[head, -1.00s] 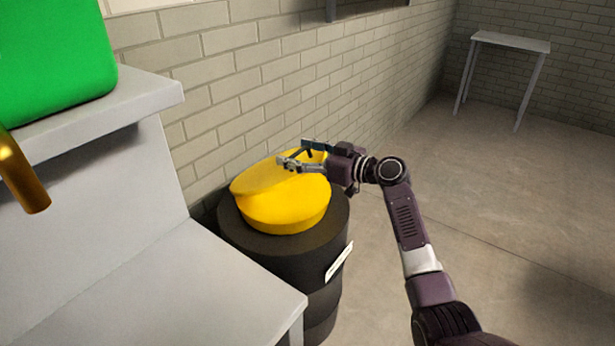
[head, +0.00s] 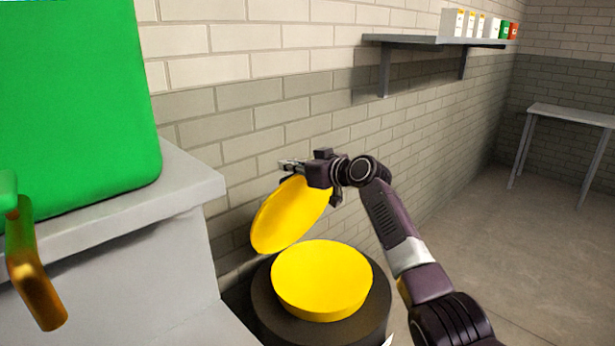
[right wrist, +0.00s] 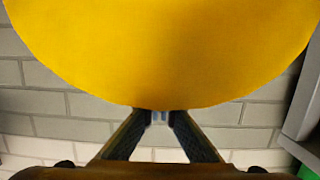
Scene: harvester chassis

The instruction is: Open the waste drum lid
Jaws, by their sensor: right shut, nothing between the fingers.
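The waste drum (head: 265,310) is dark with a round yellow top (head: 320,280). Its yellow lid (head: 290,215) stands steeply tilted up behind and left of that top, near the brick wall. My right gripper (head: 285,165) is at the lid's raised upper edge, with its fingers shut and nothing between them. In the right wrist view, the lid (right wrist: 160,50) fills the upper part and its rim is at the shut fingertips (right wrist: 160,118). I cannot tell whether they touch. My left gripper is not in view.
A grey bench (head: 190,195) with a large green container (head: 75,110) and a gold spout (head: 35,280) stands at left. A wall shelf (head: 420,41) with small boxes is above right. A table (head: 570,115) stands far right. The floor at right is clear.

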